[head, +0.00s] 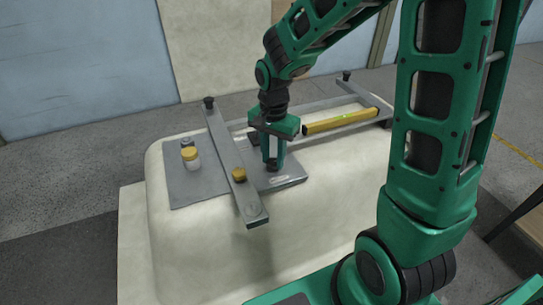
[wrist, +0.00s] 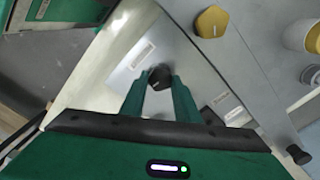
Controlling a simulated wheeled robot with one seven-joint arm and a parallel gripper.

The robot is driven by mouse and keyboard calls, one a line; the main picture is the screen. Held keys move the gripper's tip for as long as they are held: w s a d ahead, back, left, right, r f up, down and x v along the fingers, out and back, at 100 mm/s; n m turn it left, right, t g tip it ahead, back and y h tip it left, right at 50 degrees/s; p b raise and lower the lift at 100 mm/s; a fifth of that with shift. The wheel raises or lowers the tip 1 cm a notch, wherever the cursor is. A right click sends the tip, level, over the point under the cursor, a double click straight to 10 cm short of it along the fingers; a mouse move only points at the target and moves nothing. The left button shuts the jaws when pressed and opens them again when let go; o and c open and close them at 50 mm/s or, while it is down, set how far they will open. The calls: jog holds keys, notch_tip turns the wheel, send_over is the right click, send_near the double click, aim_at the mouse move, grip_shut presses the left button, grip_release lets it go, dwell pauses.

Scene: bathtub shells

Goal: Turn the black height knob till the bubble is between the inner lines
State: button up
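My gripper (head: 272,160) points down over the grey plate in the head view. In the wrist view its two green fingers (wrist: 160,84) stand on either side of the black height knob (wrist: 160,77), with no clear gap at the tips. The knob's top, with a small light mark, shows between them. In the head view the knob (head: 272,168) is mostly hidden under the fingers. The yellow spirit level (head: 342,120) lies on the far bar, right of my gripper. Its green vial (head: 344,116) shows, but the bubble and lines are too small to read.
A yellow knob (head: 239,174) sits on the near grey bar (head: 222,148). A yellow-capped jar (head: 190,158) stands on the grey plate (head: 185,188) at left. Black end knobs (head: 208,102) rise from the bars. The pale tub shell (head: 200,240) is clear in front.

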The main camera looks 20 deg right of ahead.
aim_at(272, 161)
jog(key=shift+w+n, duration=0.1)
jog(key=shift+n, duration=0.2)
jog(key=shift+n, duration=1.3)
jog(key=o, duration=1)
jog(key=shift+o, duration=0.2)
jog(key=shift+r, duration=0.1)
notch_tip(272, 161, up, 11)
jog(key=shift+f, duration=0.2)
